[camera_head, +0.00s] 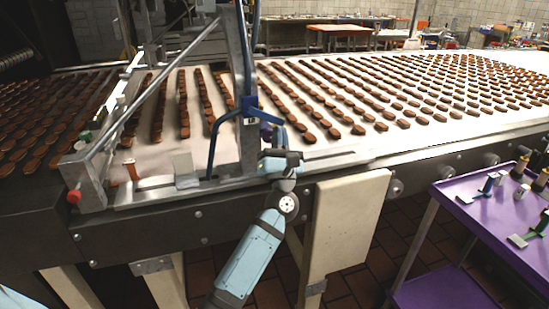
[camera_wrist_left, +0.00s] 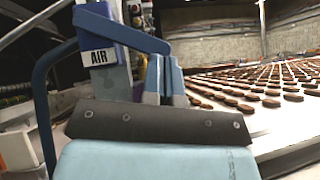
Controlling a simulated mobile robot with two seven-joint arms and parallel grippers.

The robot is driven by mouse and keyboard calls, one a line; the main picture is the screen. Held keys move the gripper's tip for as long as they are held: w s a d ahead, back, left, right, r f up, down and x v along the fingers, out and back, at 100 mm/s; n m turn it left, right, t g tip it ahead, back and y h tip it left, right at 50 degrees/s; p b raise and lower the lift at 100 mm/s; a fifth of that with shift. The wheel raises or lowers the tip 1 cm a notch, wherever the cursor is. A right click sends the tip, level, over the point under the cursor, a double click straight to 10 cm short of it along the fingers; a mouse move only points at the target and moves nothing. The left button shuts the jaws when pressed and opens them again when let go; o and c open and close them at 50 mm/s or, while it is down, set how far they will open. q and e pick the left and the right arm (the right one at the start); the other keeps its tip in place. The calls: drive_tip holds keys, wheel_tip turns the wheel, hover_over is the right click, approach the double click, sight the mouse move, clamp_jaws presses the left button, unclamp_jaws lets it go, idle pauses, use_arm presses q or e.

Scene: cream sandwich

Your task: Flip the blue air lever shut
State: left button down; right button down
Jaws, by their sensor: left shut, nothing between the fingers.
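The blue air lever (camera_head: 266,116) sits on the upright metal post beside the conveyor. In the left wrist view the blue lever (camera_wrist_left: 125,33) reaches right from the top of a valve block with an AIR label (camera_wrist_left: 97,57), its end tilted slightly down. My left gripper (camera_head: 278,137) is just below and right of the lever in the head view. In the left wrist view its fingertips (camera_wrist_left: 164,62) are together, empty, close to the lever's outer end. I cannot tell whether they touch it. My right gripper is not in view.
A blue hose (camera_head: 214,135) curves down left of the post. A slanted metal bar (camera_head: 150,95) and a red knob (camera_head: 74,196) are farther left. Rows of brown biscuits lie on the conveyor (camera_head: 340,145). A purple cart (camera_head: 480,218) with tools stands at the right.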

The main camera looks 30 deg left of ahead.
use_arm(q)
drive_tip(key=r+n+g+y+b, duration=0.1)
drive_tip(key=n+g+y+b, duration=0.1)
drive_tip(key=n, duration=0.1)
drive_tip(key=w+d+r+n+g+y+b, duration=0.1)
drive_tip(key=n+g+y+b, duration=0.1)
drive_tip(key=n, duration=0.1)
drive_tip(key=r+n+g+y+b, duration=0.1)
drive_tip(key=n+y+b, duration=0.1)
drive_tip(key=n, duration=0.1)
drive_tip(key=shift+w+d+r+g+y, duration=0.2)
drive_tip(key=shift+w+g+y, duration=0.15)
drive_tip(key=shift+g+y, duration=0.05)
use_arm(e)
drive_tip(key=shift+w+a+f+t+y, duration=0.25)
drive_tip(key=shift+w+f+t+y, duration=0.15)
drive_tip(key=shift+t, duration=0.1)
